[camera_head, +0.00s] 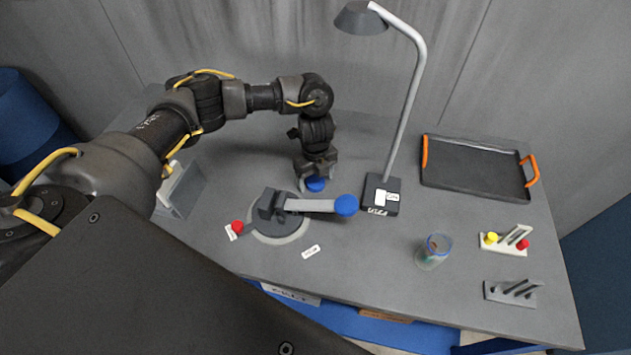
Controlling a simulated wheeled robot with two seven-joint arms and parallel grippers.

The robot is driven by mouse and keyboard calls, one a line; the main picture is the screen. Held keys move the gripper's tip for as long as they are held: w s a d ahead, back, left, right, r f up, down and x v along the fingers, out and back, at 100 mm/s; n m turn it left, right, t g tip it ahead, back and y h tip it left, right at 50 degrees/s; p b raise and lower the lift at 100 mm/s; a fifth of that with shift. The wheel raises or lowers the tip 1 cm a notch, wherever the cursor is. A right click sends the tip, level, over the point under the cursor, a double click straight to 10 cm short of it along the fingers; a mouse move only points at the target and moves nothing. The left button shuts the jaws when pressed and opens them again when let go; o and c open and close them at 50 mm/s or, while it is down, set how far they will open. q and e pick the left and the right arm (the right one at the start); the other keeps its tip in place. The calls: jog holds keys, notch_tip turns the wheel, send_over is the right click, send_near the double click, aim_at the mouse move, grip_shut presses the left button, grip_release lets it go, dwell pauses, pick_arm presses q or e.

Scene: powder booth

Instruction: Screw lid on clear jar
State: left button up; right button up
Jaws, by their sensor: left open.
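The clear jar (431,258) stands upright on the right half of the table. It has a bluish rim, and I cannot make out a lid on it. A round blue piece (316,185), which looks like a lid, is directly below my left gripper (315,176) near the table's middle. My left gripper points down and is open, with its fingers at or just above the blue piece. I cannot tell whether they touch it. My right gripper is not in view.
A lever with a blue knob (346,205) on a round base stands just in front of the left gripper. A lamp (381,194) rises to its right. A black tray (470,172) with orange handles lies at back right. Small racks (511,292) are at the right edge.

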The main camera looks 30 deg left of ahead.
aim_at(315, 181)
pick_arm(q)
jog(key=shift+f, duration=0.1)
jog(key=shift+c, duration=0.4)
jog(key=c, duration=0.9)
jog(key=shift+c, duration=0.2)
notch_tip(315, 181, up, 10)
